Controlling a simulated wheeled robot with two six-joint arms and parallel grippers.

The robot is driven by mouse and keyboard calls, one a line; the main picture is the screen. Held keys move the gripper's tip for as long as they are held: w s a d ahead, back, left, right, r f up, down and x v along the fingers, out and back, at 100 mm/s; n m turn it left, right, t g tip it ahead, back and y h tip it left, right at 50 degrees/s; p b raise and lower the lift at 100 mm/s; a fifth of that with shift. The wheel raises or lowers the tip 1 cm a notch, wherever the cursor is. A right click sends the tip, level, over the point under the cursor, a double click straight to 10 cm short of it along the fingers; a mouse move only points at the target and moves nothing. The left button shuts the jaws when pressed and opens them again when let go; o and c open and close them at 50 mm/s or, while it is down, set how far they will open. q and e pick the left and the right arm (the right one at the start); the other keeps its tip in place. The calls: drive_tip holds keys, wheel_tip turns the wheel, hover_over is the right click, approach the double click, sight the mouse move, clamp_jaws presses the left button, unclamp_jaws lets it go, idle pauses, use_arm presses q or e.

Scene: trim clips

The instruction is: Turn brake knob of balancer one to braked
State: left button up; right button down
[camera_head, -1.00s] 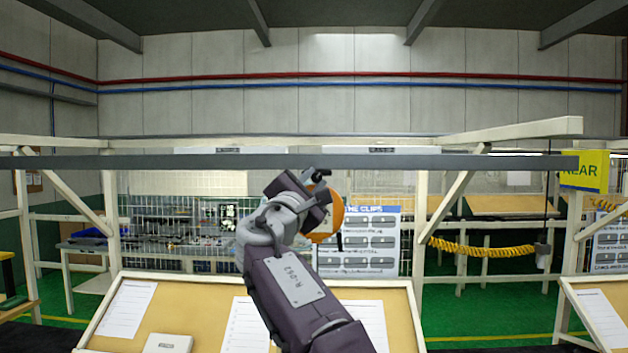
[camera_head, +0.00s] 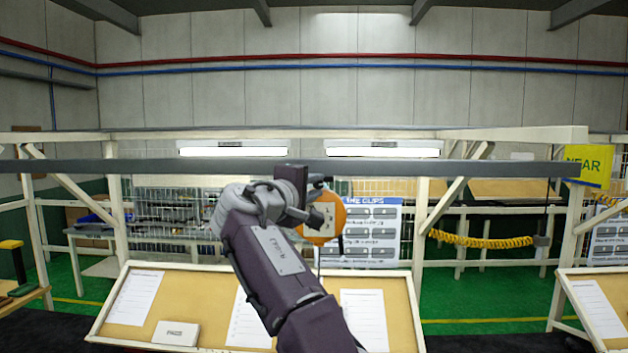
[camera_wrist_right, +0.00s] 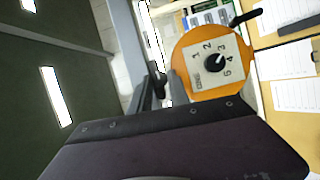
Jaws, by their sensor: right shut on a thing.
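The balancer is a round orange housing (camera_head: 325,226) hanging below the dark rail, just right of my right gripper. In the right wrist view the orange housing (camera_wrist_right: 186,56) shows a pale face plate with a numbered dial and black pointer knob (camera_wrist_right: 214,60). A black lever (camera_wrist_right: 244,18) sticks out at its upper right. My right gripper (camera_head: 320,199) is at the housing's left side. In the right wrist view its fingers (camera_wrist_right: 161,86) are closed on a small dark part, apparently the brake knob, mostly hidden between them. My left gripper is not in view.
A tilted board with paper sheets (camera_head: 200,300) stands below. A yellow sign (camera_head: 589,165) and coiled yellow hose (camera_head: 480,240) are at the right. A clips poster (camera_head: 375,235) hangs behind the balancer.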

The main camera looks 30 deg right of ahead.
drive_tip(key=shift+m+p, duration=0.3)
drive_tip(key=shift+m, duration=0.3)
drive_tip(key=c, duration=1.2)
unclamp_jaws()
drive_tip(key=shift+c, duration=0.2)
drive_tip(key=shift+s+a+y, duration=0.15)
drive_tip(key=shift+a+y, duration=0.05)
drive_tip(key=shift+y, duration=0.1)
drive_tip(key=b+v, duration=0.2)
drive_tip(key=v, duration=0.6)
drive_tip(key=shift+a+b, duration=0.25)
drive_tip(key=shift+b, duration=0.05)
drive_tip(key=shift+d, duration=0.15)
